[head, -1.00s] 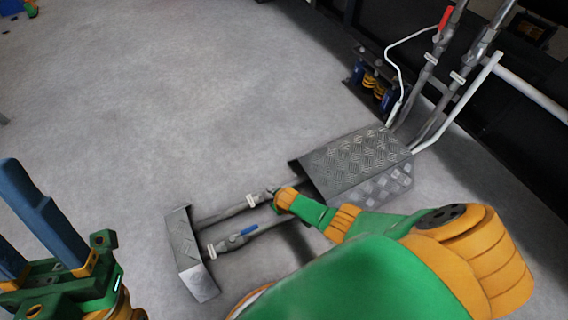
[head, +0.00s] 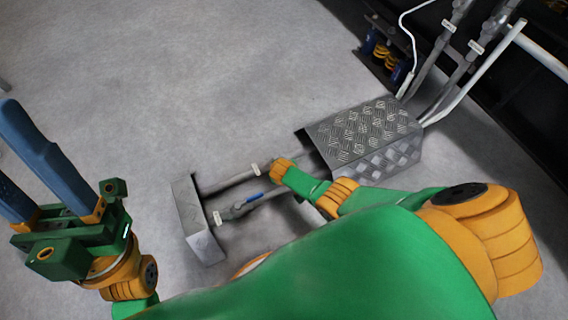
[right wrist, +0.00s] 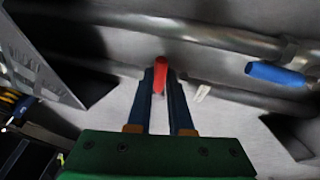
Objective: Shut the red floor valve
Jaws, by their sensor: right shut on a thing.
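The red valve handle (right wrist: 161,66) shows in the right wrist view between the blue fingers of my right gripper (right wrist: 161,76), which is shut on it. The handle looks to lie across the floor pipe, but its lower part is hidden by the fingers. In the head view my own right wrist hides the red handle and the fingers; the arm ends at the far floor pipe (head: 228,183). My left gripper (head: 6,150) is open and empty over bare floor at the left edge.
A blue valve handle (head: 252,196) sits on the nearer floor pipe, also in the right wrist view (right wrist: 275,73). A tread-plate cover (head: 365,135) and a grey end bracket (head: 191,215) flank the valves. Upright pipes (head: 440,45) stand at the upper right. Floor at left is clear.

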